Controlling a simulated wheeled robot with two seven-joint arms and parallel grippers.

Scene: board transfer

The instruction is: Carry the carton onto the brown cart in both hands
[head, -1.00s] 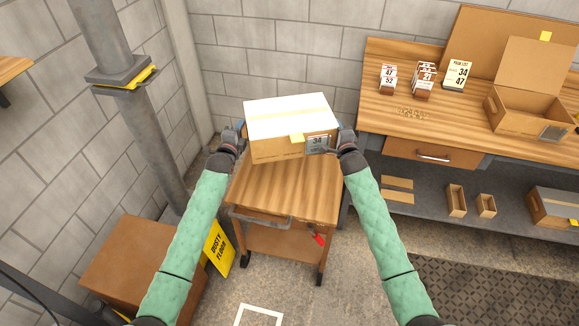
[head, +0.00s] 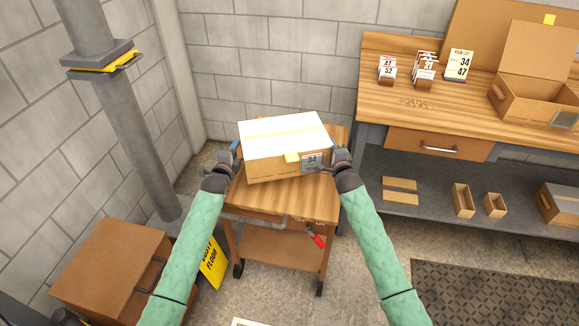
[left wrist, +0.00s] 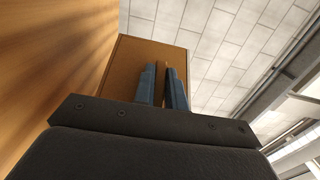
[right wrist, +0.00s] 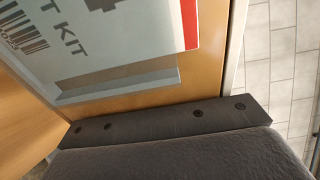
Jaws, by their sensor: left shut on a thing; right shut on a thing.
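The carton (head: 272,166), brown with a white top and a label marked 34, is over the top of the brown cart (head: 310,200). A small gap or contact beneath it cannot be told. My left gripper (head: 233,152) is shut on the carton's left side; its blue fingers (left wrist: 164,86) show against the carton's side (left wrist: 150,60) in the left wrist view. My right gripper (head: 327,162) is shut on the carton's right side by the label.
A workbench (head: 395,78) with cards and an open box (head: 540,100) stands to the right. A brown cabinet (head: 110,262) and a yellow floor sign (head: 213,263) are at the lower left. A grey post (head: 125,130) rises at the left.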

